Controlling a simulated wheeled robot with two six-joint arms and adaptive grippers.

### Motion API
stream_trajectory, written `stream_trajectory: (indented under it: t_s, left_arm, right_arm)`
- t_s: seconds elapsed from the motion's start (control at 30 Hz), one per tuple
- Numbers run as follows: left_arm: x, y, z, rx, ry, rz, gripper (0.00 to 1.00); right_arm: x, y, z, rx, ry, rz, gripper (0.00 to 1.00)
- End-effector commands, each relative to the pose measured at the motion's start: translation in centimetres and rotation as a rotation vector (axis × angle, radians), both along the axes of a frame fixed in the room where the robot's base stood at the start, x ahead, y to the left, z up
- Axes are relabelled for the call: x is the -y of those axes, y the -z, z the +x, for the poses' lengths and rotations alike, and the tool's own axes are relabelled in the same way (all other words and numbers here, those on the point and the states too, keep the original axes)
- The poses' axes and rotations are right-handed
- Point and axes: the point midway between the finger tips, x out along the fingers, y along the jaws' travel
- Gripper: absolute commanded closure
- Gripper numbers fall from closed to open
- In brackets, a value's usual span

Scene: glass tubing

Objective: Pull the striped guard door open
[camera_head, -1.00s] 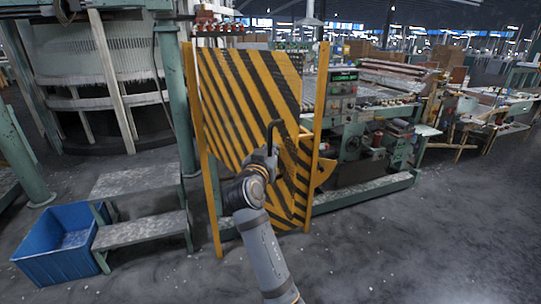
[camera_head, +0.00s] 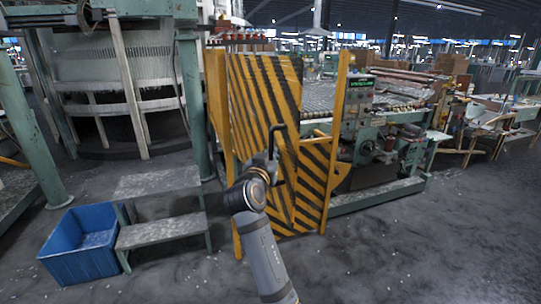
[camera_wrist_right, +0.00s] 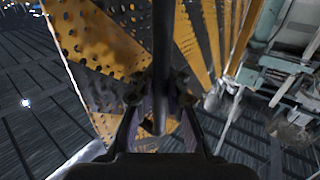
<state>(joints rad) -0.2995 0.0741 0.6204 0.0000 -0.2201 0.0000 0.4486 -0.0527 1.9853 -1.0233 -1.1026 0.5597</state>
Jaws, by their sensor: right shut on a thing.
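The striped guard door (camera_head: 262,95) is a yellow panel with black diagonal stripes, between yellow posts in the head view. It appears partly open, with a gap between its upper right edge and the right post (camera_head: 338,130). Its perforated surface fills the upper left of the wrist view (camera_wrist_right: 95,40). A dark bar handle (camera_head: 282,127) stands out from the door; in the wrist view it is an upright bar (camera_wrist_right: 163,50). My right gripper (camera_wrist_right: 160,122) is shut around this handle. In the head view my right gripper (camera_head: 270,165) partly hides the handle's lower part. My left gripper is not in view.
A grey step (camera_head: 158,182) and a blue bin (camera_head: 80,245) stand left of the door. A green machine (camera_head: 385,150) stands behind and to the right. The concrete floor (camera_head: 400,260) at the front right is clear.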

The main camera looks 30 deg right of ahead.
Motion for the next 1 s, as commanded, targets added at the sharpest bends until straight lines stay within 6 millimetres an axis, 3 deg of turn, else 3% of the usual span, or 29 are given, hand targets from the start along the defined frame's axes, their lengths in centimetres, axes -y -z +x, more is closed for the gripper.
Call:
stream_trajectory:
  t_s: [0.07,0.1,0.3,0.67,1.0]
  left_arm:
    - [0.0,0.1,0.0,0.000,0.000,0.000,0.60]
    - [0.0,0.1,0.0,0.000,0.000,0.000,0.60]
    - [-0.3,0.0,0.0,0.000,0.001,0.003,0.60]
    - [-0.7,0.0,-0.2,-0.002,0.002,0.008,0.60]
    - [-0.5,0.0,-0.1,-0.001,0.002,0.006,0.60]
  right_arm:
    - [0.1,0.7,-0.1,-0.014,0.006,0.006,1.00]
    - [0.1,0.7,-0.1,-0.014,0.006,0.006,0.87]
    - [0.0,0.5,-0.1,-0.010,0.004,0.005,0.63]
    - [0.0,-0.7,0.0,-0.002,0.003,0.004,0.63]
    - [0.0,-8.0,-0.1,0.002,0.003,0.001,0.63]
